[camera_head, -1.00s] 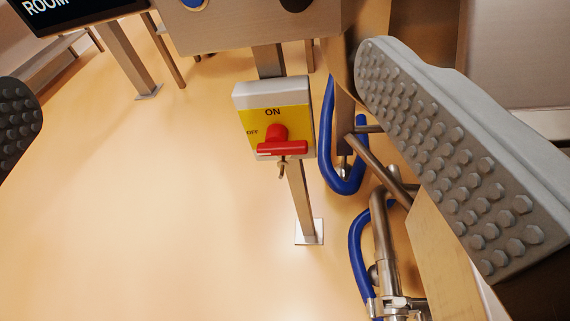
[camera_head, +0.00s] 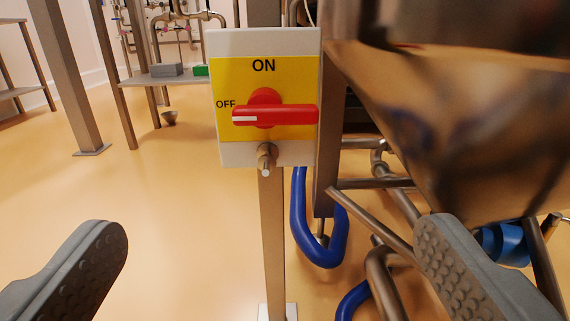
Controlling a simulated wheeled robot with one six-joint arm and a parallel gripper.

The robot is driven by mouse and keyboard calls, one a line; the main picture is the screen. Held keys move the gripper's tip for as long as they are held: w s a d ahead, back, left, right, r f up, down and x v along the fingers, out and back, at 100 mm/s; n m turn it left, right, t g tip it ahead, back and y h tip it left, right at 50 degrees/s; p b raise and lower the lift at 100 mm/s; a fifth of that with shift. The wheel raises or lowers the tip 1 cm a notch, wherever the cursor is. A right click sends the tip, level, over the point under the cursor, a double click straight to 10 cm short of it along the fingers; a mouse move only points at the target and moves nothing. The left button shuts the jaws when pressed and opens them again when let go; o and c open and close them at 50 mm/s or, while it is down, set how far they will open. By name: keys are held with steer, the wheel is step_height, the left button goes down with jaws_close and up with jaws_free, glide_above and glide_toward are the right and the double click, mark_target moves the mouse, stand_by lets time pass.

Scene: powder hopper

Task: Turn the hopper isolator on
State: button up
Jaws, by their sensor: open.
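The hopper isolator (camera_head: 232,153) is a pale grey box with a yellow face on a metal post, in the middle of the view. Its red handle (camera_head: 285,114) lies horizontal, with the white mark at its left end beside the word OFF. The word ON is above the handle. A small metal stub (camera_head: 266,160) sticks out below the yellow face. My gripper (camera_head: 272,262) is open and empty. Its two grey studded fingers are wide apart at the lower left and lower right, short of the isolator and lower than the handle in the picture.
The shiny metal hopper (camera_head: 430,130) fills the upper right, close to the isolator's right side. Blue hoses (camera_head: 322,250) and metal pipes run below it. A shelf (camera_head: 165,80) with a green block (camera_head: 201,70) stands behind. The floor at left is clear.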

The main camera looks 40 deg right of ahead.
mark_target(275, 114)
steer(key=x, duration=1.7)
steer(key=shift+w+d+f, duration=0.15)
steer(key=shift+f, duration=0.15)
steer(key=c, duration=1)
